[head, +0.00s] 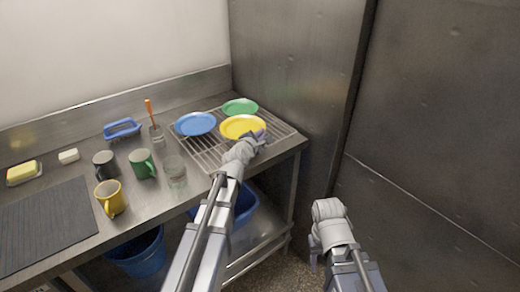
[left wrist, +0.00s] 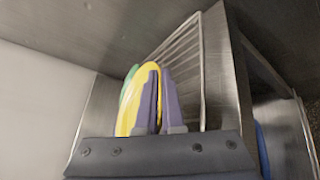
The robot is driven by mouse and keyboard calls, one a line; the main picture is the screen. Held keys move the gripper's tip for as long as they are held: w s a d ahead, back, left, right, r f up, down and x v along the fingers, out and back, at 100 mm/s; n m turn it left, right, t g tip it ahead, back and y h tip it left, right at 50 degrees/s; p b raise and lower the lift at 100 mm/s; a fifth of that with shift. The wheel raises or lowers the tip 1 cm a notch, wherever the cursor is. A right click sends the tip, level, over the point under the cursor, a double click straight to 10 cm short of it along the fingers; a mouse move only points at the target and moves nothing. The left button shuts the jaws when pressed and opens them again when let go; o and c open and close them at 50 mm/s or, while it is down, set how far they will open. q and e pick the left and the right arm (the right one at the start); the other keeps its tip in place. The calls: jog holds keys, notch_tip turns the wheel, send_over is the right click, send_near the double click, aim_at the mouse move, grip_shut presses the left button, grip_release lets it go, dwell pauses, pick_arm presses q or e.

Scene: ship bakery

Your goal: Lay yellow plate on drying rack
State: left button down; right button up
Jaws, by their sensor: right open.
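My left gripper (head: 261,136) is at the plate's near right rim. In the left wrist view its two purple fingers stand on either side of the yellow plate's rim (left wrist: 128,112), closed on it. The rack also shows in the left wrist view (left wrist: 186,50). My right gripper (head: 315,256) is open and empty, off the counter at the lower right.
A blue plate (head: 195,123) and a green plate (head: 240,106) lie on the rack beside the yellow plate. Left of the rack stand a glass (head: 175,172), green mug (head: 142,163), dark mug (head: 104,164) and yellow mug (head: 111,198). A steel wall (head: 300,90) stands behind the rack.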

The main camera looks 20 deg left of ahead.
pick_arm(q)
notch_tip(320, 180, down, 4)
jog(key=b, duration=0.3)
jog(key=shift+b, duration=0.35)
jog(key=shift+r, duration=0.2)
jog(key=c, duration=1.5)
grip_release()
jog(key=shift+f, duration=0.15)
jog(key=shift+o, duration=0.9)
